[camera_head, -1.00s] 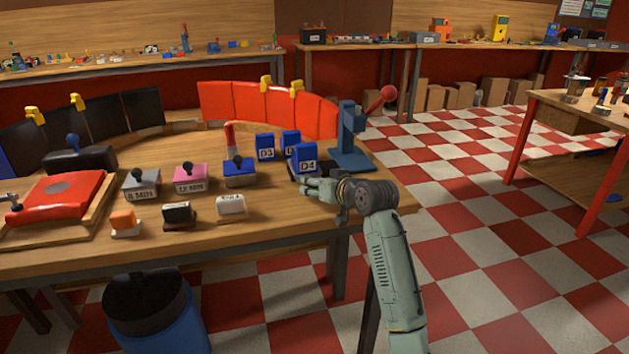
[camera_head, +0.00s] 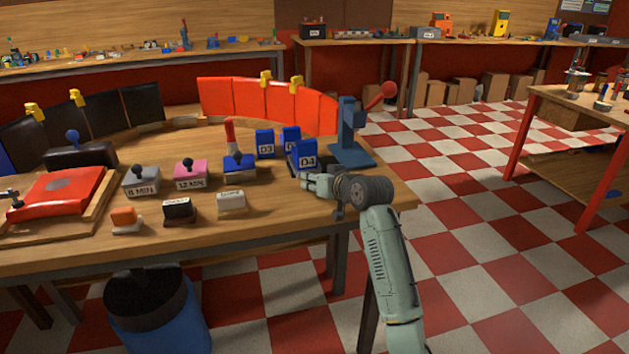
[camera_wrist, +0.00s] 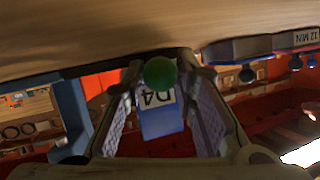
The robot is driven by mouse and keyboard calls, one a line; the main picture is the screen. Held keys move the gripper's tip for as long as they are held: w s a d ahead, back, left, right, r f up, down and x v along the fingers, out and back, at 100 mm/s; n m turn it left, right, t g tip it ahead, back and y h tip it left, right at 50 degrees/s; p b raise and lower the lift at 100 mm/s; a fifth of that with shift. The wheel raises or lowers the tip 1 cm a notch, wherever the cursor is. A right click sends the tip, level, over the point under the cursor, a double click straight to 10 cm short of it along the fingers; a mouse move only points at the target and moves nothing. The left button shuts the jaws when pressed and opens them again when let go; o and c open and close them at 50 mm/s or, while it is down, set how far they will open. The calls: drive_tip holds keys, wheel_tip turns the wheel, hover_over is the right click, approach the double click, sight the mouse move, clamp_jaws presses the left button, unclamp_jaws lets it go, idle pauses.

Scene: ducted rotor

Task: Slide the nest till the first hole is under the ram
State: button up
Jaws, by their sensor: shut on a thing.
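The blue press (camera_head: 348,132) with a red-knobbed lever stands at the right end of the table; its ram is not clear to see. A blue block marked D4 (camera_head: 305,157) stands in front of it and also shows in the wrist view (camera_wrist: 160,120). The nest and its holes cannot be made out behind the block and my gripper. My gripper (camera_head: 308,182) is low over the table, just in front of D4. In the wrist view its fingers (camera_wrist: 161,80) are shut on a green ball knob (camera_wrist: 160,71).
Blue blocks D3 (camera_head: 265,143) and another (camera_head: 290,138) stand behind D4. A blue stamp (camera_head: 239,165), pink stamp (camera_head: 190,177), grey stamp (camera_head: 141,183) and white block (camera_head: 231,202) stand to the left. The table's front right corner is clear.

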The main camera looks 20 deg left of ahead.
clamp_jaws()
drive_tip(key=w+d, duration=0.2)
drive_tip(key=d, duration=0.2)
drive_tip(key=w+d+b, duration=0.1)
drive_tip(key=w+d, duration=0.2)
drive_tip(key=d, duration=0.1)
drive_tip(key=w+d, duration=0.3)
drive_tip(key=d, duration=0.1)
drive_tip(key=shift+w+d+f+b, duration=0.1)
drive_tip(key=shift+w+d+b, duration=0.1)
drive_tip(key=shift+b, duration=0.2)
drive_tip(key=o, duration=0.9)
unclamp_jaws()
